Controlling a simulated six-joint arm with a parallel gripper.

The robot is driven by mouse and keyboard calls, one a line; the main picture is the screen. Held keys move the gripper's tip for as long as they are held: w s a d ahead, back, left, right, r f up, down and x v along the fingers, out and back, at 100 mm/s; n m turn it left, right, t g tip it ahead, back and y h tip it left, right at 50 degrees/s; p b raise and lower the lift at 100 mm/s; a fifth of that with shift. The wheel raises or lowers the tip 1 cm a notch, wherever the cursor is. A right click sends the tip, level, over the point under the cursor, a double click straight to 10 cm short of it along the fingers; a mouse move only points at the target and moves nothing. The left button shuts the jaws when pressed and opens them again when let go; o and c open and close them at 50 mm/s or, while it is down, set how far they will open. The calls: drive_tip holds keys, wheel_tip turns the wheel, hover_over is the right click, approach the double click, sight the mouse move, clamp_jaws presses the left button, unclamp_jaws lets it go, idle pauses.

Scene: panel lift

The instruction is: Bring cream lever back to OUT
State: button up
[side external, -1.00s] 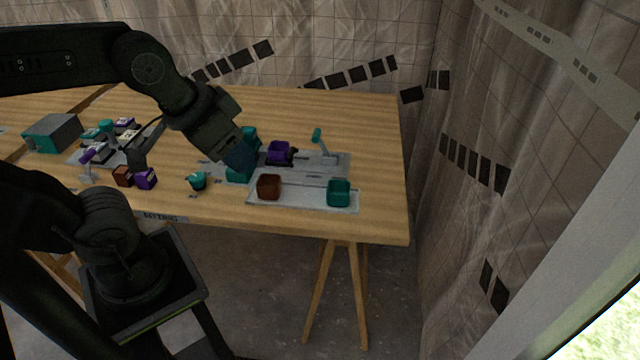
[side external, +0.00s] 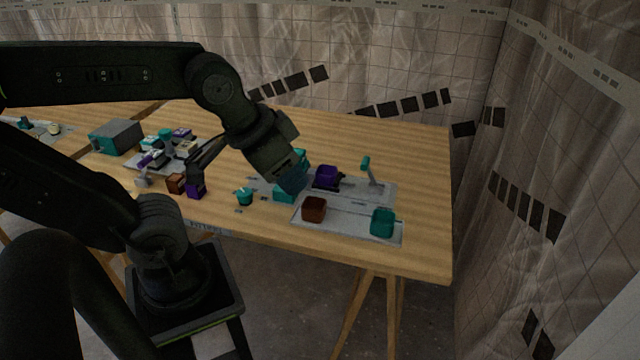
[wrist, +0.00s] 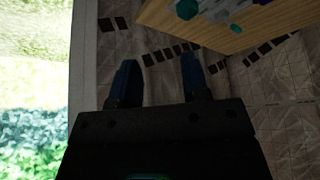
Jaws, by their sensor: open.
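My gripper (side external: 292,180) hangs above the table in the side view, in front of the teal block (side external: 283,194) and left of the purple box. In the wrist view my gripper (wrist: 158,75) has two dark blue fingers wide apart with nothing between them. I cannot pick out the cream lever with certainty. Small cream parts show on the switch panel (side external: 187,149) left of my gripper, and a small cream piece (side external: 53,128) shows at the far left. Their positions are too small to read. My gripper is apart from both.
A grey plate (side external: 345,228) carries a brown box (side external: 314,209) and a teal box (side external: 383,222). Behind it are a purple box (side external: 326,176) and an upright teal-handled lever (side external: 367,165). A grey-teal case (side external: 116,136) stands left. The table's right end (side external: 425,190) is bare.

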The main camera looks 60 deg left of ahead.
drive_tip(key=shift+o, duration=0.2)
